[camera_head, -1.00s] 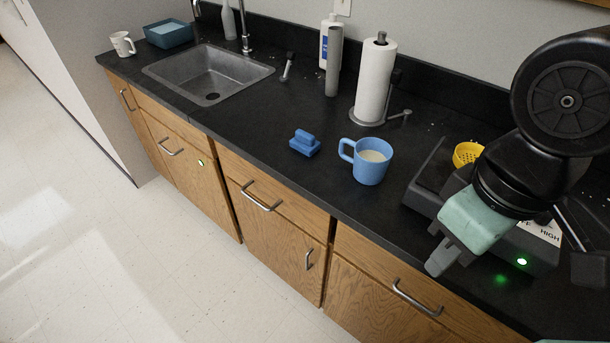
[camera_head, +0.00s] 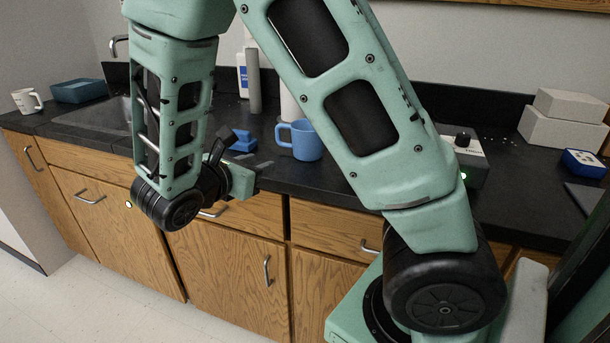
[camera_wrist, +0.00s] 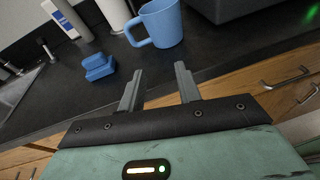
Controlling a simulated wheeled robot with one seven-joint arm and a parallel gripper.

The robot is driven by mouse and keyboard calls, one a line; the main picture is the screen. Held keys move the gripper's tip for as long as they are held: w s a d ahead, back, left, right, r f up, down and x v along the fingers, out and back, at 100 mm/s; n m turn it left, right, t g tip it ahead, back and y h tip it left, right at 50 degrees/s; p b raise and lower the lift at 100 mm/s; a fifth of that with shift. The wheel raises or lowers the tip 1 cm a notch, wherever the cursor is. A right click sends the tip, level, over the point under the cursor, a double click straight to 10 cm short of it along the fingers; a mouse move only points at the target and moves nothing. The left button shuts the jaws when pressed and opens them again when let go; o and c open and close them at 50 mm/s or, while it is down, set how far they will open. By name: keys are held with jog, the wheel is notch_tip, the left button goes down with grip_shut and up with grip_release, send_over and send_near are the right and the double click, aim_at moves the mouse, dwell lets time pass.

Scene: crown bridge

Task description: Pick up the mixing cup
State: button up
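A blue mug (camera_head: 307,142), the likely mixing cup, stands upright on the black counter with its handle to the left. In the wrist view the blue mug (camera_wrist: 165,24) is beyond the fingertips, its top cut off by the frame edge. My gripper (camera_wrist: 158,69) is open and empty, its two fingers apart and pointing towards the mug without touching it. In the head view my gripper (camera_head: 258,163) is near the counter's front edge, left of and nearer than the mug.
A blue block-shaped object (camera_wrist: 98,66) lies left of the mug. A paper towel roll (camera_wrist: 116,12) stands behind. A dark device (camera_head: 463,150) is right of the mug, partly hidden by my arm. A white mug (camera_head: 27,100) is far left, beside the sink.

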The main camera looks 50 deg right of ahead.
jog(key=w+d+f+n+t+h+b, duration=0.1)
jog(key=w+n+t+h+b, duration=0.15)
jog(key=w, duration=0.25)
jog(key=p, duration=0.1)
send_near(276, 133)
jog(key=x, duration=0.5)
jog(key=shift+s+r, duration=0.2)
jog(key=shift+r, duration=0.1)
jog(key=shift+f+x, duration=0.2)
jog(key=shift+x, duration=1.25)
jog(key=shift+f+x, duration=0.2)
jog(key=shift+x, duration=1.25)
jog(key=shift+w, duration=0.15)
grip_shut()
